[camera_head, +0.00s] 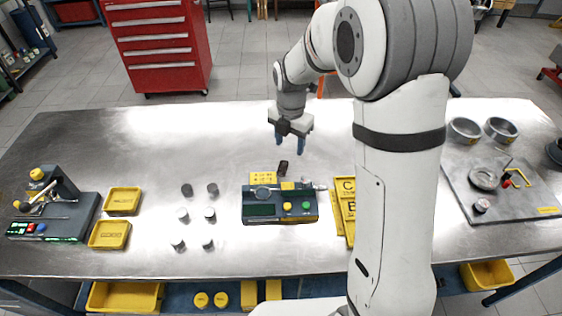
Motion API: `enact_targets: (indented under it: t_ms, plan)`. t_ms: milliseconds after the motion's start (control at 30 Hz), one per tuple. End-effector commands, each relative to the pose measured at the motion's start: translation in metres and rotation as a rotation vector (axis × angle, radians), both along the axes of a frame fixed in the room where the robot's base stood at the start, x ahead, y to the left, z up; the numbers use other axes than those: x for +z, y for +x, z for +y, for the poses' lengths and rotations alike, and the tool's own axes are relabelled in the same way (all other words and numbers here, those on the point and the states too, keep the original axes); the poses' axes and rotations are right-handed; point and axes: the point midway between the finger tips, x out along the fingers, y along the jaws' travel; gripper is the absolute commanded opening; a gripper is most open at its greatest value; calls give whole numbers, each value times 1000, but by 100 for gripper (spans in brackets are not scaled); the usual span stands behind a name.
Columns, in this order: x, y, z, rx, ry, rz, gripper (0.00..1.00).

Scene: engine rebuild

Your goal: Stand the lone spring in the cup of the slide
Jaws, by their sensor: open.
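My gripper (290,139) is open, its two blue fingers pointing down above the back middle of the steel table. Nothing shows between the fingers. A small dark upright piece (283,168) stands on the table below and slightly left of the gripper, behind a grey-green gauge unit (262,212); I cannot tell what it is. Several short grey cylinders (210,214) stand in two columns left of the gauge unit; they are too small to tell whether any is a spring. I cannot make out the lone spring or the slide's cup with certainty.
A bench device (50,205) and two yellow trays (123,201) (109,234) are at left. A grey plate (515,207) with fixtures and two metal rings (465,129) are at right. The table's back left is clear.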

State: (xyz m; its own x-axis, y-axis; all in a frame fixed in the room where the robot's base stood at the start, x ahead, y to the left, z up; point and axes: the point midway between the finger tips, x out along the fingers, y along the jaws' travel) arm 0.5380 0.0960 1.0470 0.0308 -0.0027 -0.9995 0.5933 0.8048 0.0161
Motion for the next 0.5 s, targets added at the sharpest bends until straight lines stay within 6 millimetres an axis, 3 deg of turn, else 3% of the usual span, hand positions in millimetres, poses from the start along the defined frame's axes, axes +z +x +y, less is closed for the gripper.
enact_targets:
  t_ms: [200, 500]
  plan:
    - [-30, 20, 18, 297, -12, 32, 51]
    - [-58, 23, 20, 366, -14, 40, 51]
